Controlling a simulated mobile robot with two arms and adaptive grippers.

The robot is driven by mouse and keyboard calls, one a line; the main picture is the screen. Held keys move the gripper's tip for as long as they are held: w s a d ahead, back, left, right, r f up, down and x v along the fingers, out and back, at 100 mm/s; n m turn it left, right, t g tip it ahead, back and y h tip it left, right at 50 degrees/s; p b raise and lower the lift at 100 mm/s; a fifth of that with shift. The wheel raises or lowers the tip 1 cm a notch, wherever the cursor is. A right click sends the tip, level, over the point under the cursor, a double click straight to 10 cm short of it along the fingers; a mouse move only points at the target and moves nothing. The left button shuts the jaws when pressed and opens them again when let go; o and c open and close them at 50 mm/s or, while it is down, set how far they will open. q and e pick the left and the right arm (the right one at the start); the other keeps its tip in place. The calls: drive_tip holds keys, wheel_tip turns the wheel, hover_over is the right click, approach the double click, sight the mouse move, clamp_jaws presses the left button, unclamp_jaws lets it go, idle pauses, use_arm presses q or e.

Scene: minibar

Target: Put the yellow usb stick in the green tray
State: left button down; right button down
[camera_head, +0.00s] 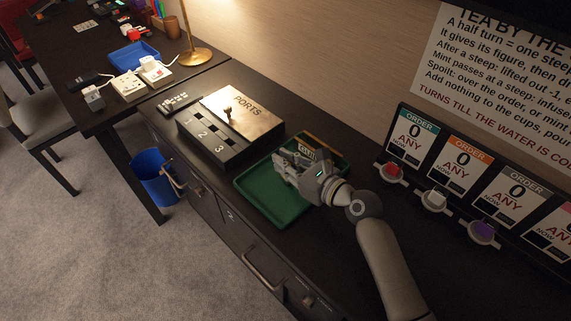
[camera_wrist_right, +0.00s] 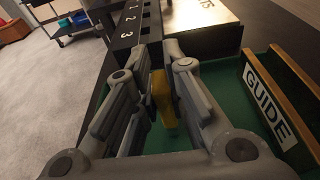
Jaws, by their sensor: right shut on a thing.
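The yellow usb stick (camera_wrist_right: 162,98) is between the fingers of my right gripper (camera_wrist_right: 158,85) in the right wrist view. The gripper is shut on it. The green tray (camera_head: 266,205) lies on the dark counter, and its green floor also shows below the stick in the wrist view (camera_wrist_right: 200,115). In the head view my right gripper (camera_head: 285,166) is over the tray and hides the stick. I cannot tell whether the stick touches the tray floor. My left gripper is not in view.
A black box marked PORTS (camera_head: 240,112) with numbered slots stands left of the tray. A GUIDE holder (camera_wrist_right: 272,100) stands at the tray's far side. Order signs (camera_head: 460,163) with coloured knobs line the wall. The tray's near left part is clear.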

drive_tip(key=shift+f, duration=0.15)
drive_tip(key=c, duration=1.5)
unclamp_jaws()
drive_tip(key=shift+s+d+r, duration=0.1)
drive_tip(key=shift+r, duration=0.15)
drive_tip(key=v, duration=1.1)
drive_tip(key=shift+s+d, duration=0.25)
drive_tip(key=shift+s, duration=0.05)
